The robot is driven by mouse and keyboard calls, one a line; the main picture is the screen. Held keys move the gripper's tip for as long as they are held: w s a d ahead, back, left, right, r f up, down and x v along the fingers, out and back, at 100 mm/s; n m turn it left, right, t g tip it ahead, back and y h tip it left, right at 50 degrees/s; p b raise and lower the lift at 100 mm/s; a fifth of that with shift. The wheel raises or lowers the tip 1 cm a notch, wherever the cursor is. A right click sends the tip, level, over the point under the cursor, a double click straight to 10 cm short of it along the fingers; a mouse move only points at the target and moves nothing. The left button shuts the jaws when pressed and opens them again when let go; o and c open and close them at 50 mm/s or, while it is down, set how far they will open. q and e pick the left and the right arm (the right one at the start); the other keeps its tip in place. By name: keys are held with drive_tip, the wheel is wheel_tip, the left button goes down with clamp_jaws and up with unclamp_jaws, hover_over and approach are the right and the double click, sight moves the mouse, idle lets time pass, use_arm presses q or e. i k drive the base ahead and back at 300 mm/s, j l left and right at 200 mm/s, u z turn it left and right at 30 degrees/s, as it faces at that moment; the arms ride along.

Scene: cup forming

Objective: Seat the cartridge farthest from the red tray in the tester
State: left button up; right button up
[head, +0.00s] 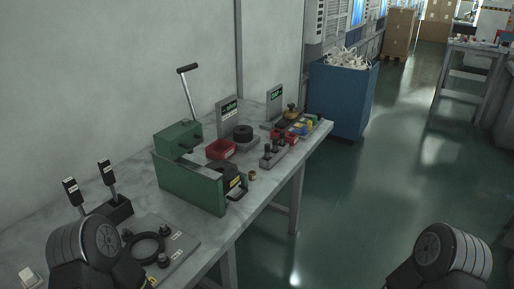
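A red tray (222,149) sits on the grey bench (140,200), behind a green machine (190,187) with a long lever. Several small dark upright pieces, possibly the cartridges, stand in a grey block (272,160) to the right of the red tray. Their details are too small to tell. A small brass-coloured ring or cup (252,175) is beside the green machine. I cannot tell which fixture is the tester. Dark rounded parts of my arms show at the bottom left and bottom right; neither gripper's fingers are in view.
A plate with a black ring (145,247) and knobs lies at the near end, by a box with two upright levers (121,208). Small coloured parts (309,127) lie at the far end. A blue bin (341,99) stands beyond the bench.

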sight(226, 110)
drive_tip(key=i+l+u, duration=0.1)
drive_tip(key=u, duration=0.35)
drive_tip(key=l+u, duration=0.15)
drive_tip(key=u, duration=0.35)
drive_tip(key=l+u, duration=0.2)
drive_tip(key=u, duration=0.25)
drive_tip(key=l+u, duration=0.2)
drive_tip(key=l, duration=0.4)
drive_tip(key=l+u, duration=0.25)
drive_tip(key=l, duration=0.3)
drive_tip(key=k+l+u, duration=0.2)
drive_tip(key=l, duration=0.4)
drive_tip(key=i, duration=0.05)
